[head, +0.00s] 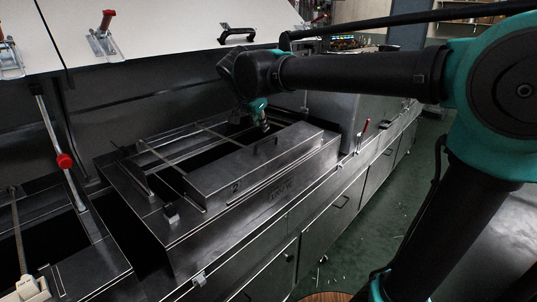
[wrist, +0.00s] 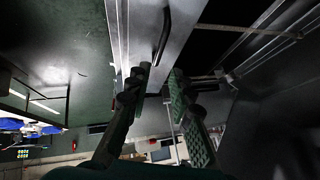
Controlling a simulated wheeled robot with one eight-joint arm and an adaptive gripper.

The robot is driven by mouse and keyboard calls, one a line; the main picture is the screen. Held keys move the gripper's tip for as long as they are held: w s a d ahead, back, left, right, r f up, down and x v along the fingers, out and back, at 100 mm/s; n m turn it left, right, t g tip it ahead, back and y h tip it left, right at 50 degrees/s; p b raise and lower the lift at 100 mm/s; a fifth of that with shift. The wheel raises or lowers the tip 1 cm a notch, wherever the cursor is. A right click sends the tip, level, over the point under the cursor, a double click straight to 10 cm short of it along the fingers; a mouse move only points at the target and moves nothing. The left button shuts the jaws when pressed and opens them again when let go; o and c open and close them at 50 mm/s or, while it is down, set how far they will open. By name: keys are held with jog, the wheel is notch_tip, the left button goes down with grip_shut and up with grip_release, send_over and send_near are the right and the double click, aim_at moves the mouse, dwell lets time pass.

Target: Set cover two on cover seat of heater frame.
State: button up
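Cover two (head: 240,176), a long dark metal lid marked "2", lies along the near side of the heater frame (head: 158,216). A bar handle (head: 262,146) stands on its top. The frame's open top, with thin rails (head: 172,160) and dark gaps, shows behind the cover. My gripper (head: 264,126) points down near the handle's far end. In the wrist view my gripper (wrist: 157,82) has its two fingers apart, with nothing seen gripped. The cover (wrist: 148,60) fills the space beyond them, and its handle (wrist: 163,36) lies just past the fingertips. Whether they touch the cover is unclear.
White raised panels with a red-handled latch (head: 104,35) and a black handle (head: 237,35) hang above the back. A red-knobbed rod (head: 65,161) stands at left. A small red-tipped lever (head: 365,126) stands right of the frame. Green floor (head: 400,185) is open at right.

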aim_at(267, 140)
jog(key=x, duration=1.2)
jog(key=shift+f, duration=0.25)
jog(key=shift+c, duration=0.4)
grip_shut()
